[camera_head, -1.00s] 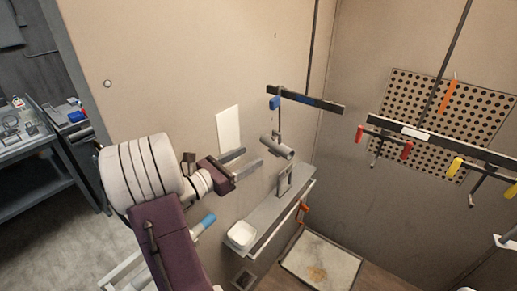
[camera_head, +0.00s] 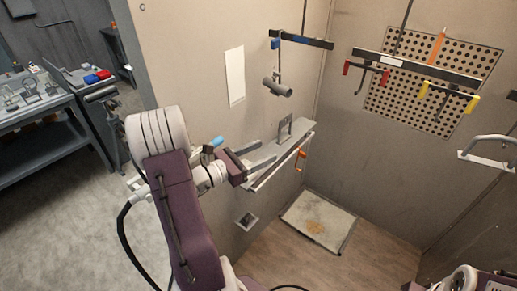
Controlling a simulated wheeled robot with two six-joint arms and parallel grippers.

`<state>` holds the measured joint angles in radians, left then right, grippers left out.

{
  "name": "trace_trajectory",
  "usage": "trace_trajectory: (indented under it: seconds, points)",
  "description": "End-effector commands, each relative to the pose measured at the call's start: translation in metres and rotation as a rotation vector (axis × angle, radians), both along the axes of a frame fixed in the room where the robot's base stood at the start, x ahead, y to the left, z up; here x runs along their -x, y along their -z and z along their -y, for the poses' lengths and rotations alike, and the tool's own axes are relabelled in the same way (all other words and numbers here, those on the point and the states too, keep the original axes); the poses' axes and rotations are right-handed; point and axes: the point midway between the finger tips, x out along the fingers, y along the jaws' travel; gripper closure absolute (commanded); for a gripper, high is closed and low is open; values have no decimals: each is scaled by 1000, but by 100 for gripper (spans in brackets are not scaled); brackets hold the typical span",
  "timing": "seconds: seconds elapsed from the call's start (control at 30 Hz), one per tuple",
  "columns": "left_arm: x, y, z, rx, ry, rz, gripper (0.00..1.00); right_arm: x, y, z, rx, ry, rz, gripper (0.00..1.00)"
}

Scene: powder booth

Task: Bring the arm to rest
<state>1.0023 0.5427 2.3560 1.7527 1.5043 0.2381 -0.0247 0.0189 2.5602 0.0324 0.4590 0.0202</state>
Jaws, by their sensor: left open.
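My left arm comes in from the lower left, with purple links and a white, black-banded joint. Its left gripper (camera_head: 262,156) is open, with two grey fingers apart and nothing between them. It is in front of the grey wall shelf (camera_head: 296,138), to the left of and below a grey pipe piece (camera_head: 277,88) that hangs on a hook from a dark bar (camera_head: 302,40). The fingers do not touch the pipe piece. At the bottom right, a white and purple part shows, which may be my right arm; no right gripper fingers show.
A second dark bar (camera_head: 417,67) carries red and yellow hooks in front of a perforated panel (camera_head: 380,98). A pale mat (camera_head: 318,222) lies on the floor. An orange clamp (camera_head: 300,159) hangs at the shelf. A workbench (camera_head: 40,118) with small parts stands left, outside the booth wall.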

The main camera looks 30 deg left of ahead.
Motion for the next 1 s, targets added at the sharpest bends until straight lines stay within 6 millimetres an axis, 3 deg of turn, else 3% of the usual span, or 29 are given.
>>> trace_trajectory:
  seconds: [0.37, 0.43, 0.47, 0.53, 0.63, 0.7, 0.77, 0.83, 0.9, 0.93, 1.0]
  points:
    - [0, 2, 1, -1, 3, 0, 42, 0, 1, 0, 0, 0, 1, 62]
    - [-3, 3, 10, -1, 28, 0, 42, 0, 2, 0, 0, 0, 1, 62]
    - [-7, 3, 20, -6, 55, 3, 42, 0, 4, 0, 0, 0, 1, 62]
    - [-17, -3, 59, -36, 158, 26, 42, 0, 10, 0, 0, 0, 0, 62]
    - [-13, -12, 147, -98, 399, 60, 42, 0, 19, 0, 0, 0, 0, 62]
    - [14, -3, 207, -177, 612, 41, 42, 0, 24, 0, 0, 0, 0, 62]
    - [47, 14, 250, -278, 803, 19, 42, 0, 28, 0, 0, 0, 0, 62]
    - [95, 42, 286, -439, 1035, -6, 42, 0, 32, 0, 0, 0, 0, 62]
    - [148, 79, 299, -663, 1281, -16, 42, 0, 37, 0, 0, 0, 0, 62]
    - [169, 97, 296, -787, 1390, -8, 42, 0, 39, 0, 0, 0, 0, 62]
    - [203, 137, 268, -1115, 1621, 41, 42, 0, 43, 0, 0, 0, 0, 62]
